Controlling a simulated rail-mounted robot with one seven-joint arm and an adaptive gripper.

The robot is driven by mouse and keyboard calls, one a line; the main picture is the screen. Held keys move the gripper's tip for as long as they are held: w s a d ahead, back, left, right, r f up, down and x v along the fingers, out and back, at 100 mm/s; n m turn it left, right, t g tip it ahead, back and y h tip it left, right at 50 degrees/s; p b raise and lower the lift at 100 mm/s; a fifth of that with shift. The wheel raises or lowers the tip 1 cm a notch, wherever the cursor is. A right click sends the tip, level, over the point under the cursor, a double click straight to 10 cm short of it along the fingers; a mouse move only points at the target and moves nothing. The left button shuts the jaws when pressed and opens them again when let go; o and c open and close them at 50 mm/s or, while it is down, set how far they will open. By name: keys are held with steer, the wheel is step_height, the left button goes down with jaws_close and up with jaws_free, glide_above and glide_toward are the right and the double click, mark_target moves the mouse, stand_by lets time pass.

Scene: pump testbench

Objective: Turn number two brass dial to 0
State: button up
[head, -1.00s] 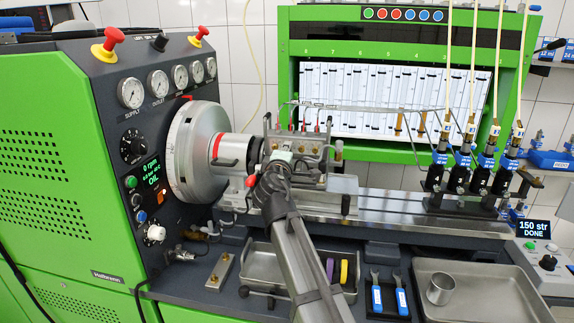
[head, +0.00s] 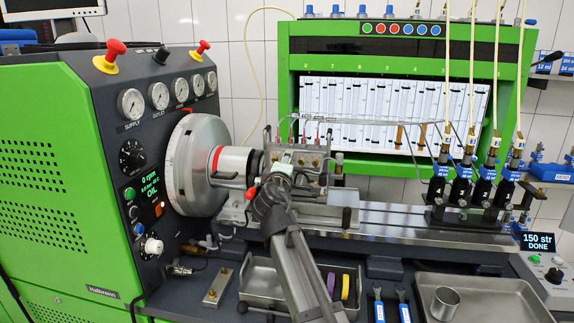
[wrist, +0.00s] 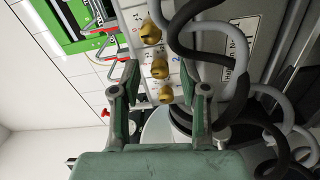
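In the wrist view three brass dials stand in a row on a pale marked panel: one at the top (wrist: 151,32), a middle one (wrist: 160,68) and a lower one (wrist: 166,93). Their number marks are too small to read surely, so I cannot tell which is number two. My gripper (wrist: 159,82) is open, with a finger on either side of the row and the middle and lower dials showing in the gap. No finger visibly touches a dial. In the head view my gripper (head: 281,166) is at the pump body (head: 312,160), partly hiding it.
Black and grey hoses (wrist: 185,40) loop close to the right finger in the wrist view. Red-capped bent metal lines (wrist: 105,45) lie to the left. In the head view a large flywheel (head: 190,165) stands left of the pump, and a metal tray (head: 485,290) lies at the front right.

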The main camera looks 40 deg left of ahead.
steer(key=shift+s+d, duration=0.1)
steer(key=v, duration=1.1)
steer(key=shift+s+d, duration=0.25)
steer(key=shift+s, duration=0.1)
